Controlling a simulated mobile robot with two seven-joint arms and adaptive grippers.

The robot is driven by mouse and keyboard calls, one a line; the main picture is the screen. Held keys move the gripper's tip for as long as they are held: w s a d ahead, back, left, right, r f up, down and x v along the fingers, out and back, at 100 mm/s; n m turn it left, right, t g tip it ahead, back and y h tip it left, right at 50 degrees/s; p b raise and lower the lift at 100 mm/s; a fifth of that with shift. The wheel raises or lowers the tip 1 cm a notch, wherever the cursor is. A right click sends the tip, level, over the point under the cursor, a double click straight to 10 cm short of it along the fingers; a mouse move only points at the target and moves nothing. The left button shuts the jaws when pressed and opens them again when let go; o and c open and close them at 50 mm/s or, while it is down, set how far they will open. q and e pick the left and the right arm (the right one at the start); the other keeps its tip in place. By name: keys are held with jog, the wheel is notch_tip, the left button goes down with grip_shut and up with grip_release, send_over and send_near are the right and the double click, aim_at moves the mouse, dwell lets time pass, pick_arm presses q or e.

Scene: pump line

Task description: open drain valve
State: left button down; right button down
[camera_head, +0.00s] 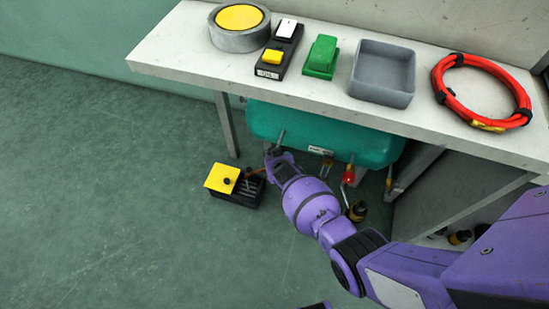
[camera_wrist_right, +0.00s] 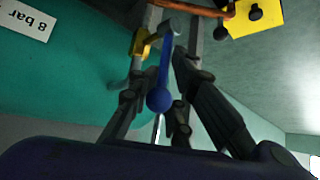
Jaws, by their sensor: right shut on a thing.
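The drain valve shows in the right wrist view as a brass body (camera_wrist_right: 140,42) with a blue lever (camera_wrist_right: 160,98) ending in a round ball. My right gripper (camera_wrist_right: 163,68) is shut on the blue lever, with its fingers on either side. In the head view my right gripper (camera_head: 274,156) reaches under the bench to the lower left of the teal tank (camera_head: 290,124), and my wrist hides most of the valve. A copper pipe (camera_wrist_right: 195,9) runs from the valve area. My left gripper is not in view.
A black and yellow box (camera_head: 222,178) stands on the floor left of my gripper. A red-handled fitting (camera_head: 348,176) hangs below the tank. The bench (camera_head: 175,62) overhangs, carrying a green block (camera_head: 321,57), grey tray (camera_head: 383,72) and red hose coil (camera_head: 439,82). The left floor is clear.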

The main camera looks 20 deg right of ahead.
jog(key=shift+s+a+f, duration=0.1)
jog(key=shift+a, duration=0.25)
jog(key=c, duration=1.8)
grip_release()
jog(key=shift+o, duration=0.3)
jog(key=shift+d, duration=0.1)
jog(key=shift+s+d+r, duration=0.1)
jog(key=shift+s+r, duration=0.15)
jog(key=shift+r, duration=0.1)
jog(key=v, duration=1.1)
jog(key=shift+r, duration=0.1)
